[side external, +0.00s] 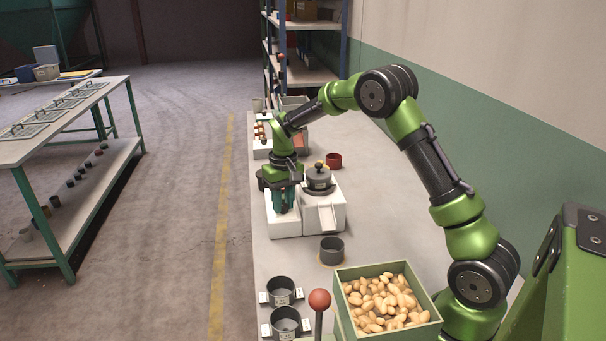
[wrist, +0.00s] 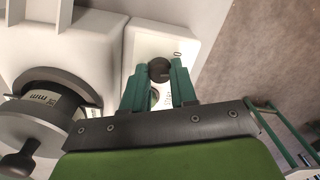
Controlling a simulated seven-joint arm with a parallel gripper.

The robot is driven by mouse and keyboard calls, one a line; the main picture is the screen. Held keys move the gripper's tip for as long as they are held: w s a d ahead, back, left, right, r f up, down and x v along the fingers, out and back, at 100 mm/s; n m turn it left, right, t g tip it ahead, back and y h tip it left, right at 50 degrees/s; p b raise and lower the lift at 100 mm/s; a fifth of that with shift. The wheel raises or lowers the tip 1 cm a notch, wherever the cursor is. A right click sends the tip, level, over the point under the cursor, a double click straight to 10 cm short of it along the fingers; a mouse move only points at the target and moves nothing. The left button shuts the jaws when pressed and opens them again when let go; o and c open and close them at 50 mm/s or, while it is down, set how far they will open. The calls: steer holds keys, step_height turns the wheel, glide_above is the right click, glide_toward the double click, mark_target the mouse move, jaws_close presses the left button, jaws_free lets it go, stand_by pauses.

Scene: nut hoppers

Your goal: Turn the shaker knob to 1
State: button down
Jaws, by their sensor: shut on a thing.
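My gripper (side external: 284,207) points down over the white control box (side external: 284,228) of the shaker. In the wrist view its two green fingers stand on either side of a small dark round knob (wrist: 160,69) and are shut on it. A "0" mark shows on the white panel (wrist: 185,35) near the knob; a label between the fingers is partly hidden. The knob's pointer and a 1 mark cannot be made out. In the side view the fingers hide the knob. The shaker's white body with a dark round pot (side external: 319,178) stands just right of the box.
A dark cup (side external: 332,249) stands in front of the shaker and a red cup (side external: 334,160) behind it. A green bin of nuts (side external: 343,316), a red ball-topped lever (side external: 319,300) and two labelled cups (side external: 281,291) are at the near end.

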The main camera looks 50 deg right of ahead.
mark_target(285, 205)
steer(key=shift+m, duration=1.2)
steer(key=c, duration=0.9)
jaws_free()
steer(key=r, duration=1.7)
steer(key=shift+s+d, duration=0.15)
steer(key=shift+d, duration=0.1)
